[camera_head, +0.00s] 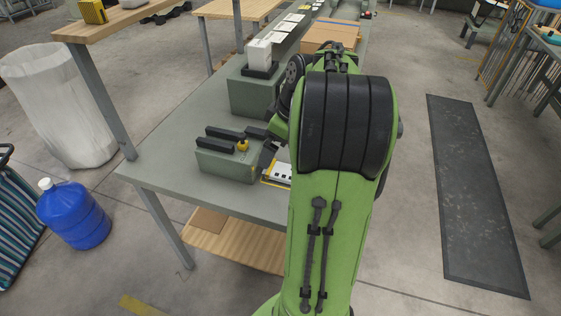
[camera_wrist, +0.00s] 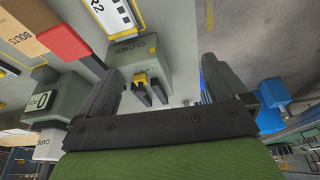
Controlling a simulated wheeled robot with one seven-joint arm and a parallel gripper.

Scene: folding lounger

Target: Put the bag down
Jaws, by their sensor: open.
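No bag shows in or at my gripper. The only bag-like thing is a tall whitish sack or bin (camera_head: 58,105) on the floor at the left in the head view; I cannot tell which. My gripper (camera_wrist: 164,72) has its two dark fingers wide apart in the wrist view, with nothing held between them. Beyond the fingers is a grey-green box (camera_wrist: 132,55) marked "CLOSER" with dark prongs and a yellow part. The same kind of box (camera_head: 225,165) stands on the table's near end in the head view. My arm hides much of the gripper there.
The grey table (camera_head: 160,170) carries a taller green box (camera_head: 250,97), a cardboard box (camera_head: 330,35) and a yellow-edged white card (camera_head: 279,174). A blue water jug (camera_head: 73,215) and a striped folded lounger (camera_head: 15,210) are at the left. A dark mat (camera_head: 470,190) lies on the right floor.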

